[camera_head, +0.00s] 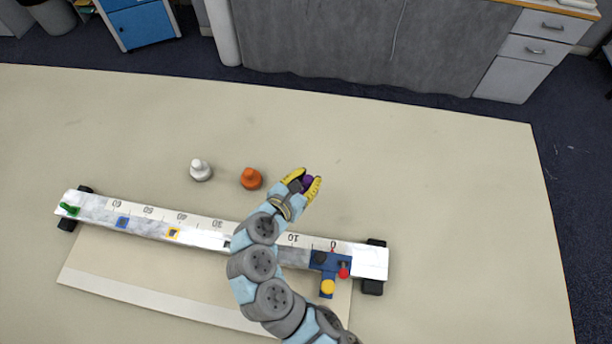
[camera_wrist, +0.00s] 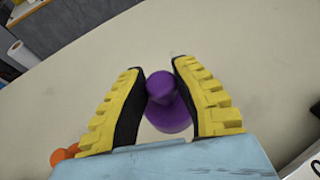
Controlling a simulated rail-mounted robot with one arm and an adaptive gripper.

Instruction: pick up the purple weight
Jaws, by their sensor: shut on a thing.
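The purple weight (camera_wrist: 168,108) stands between the two yellow-and-black fingers of my gripper (camera_wrist: 159,88) in the wrist view. Its knob is between the fingertips and its wider base shows below. In the head view my gripper (camera_head: 303,183) is shut on the purple weight (camera_head: 308,182), which is mostly hidden by the fingers. I cannot tell whether the weight touches the table or is lifted.
An orange weight (camera_head: 251,178) and a white weight (camera_head: 200,170) stand left of my gripper. A long marked rail (camera_head: 200,228) with a blue block (camera_head: 328,262) lies nearer me, under my arm. The table (camera_head: 440,180) is clear to the right.

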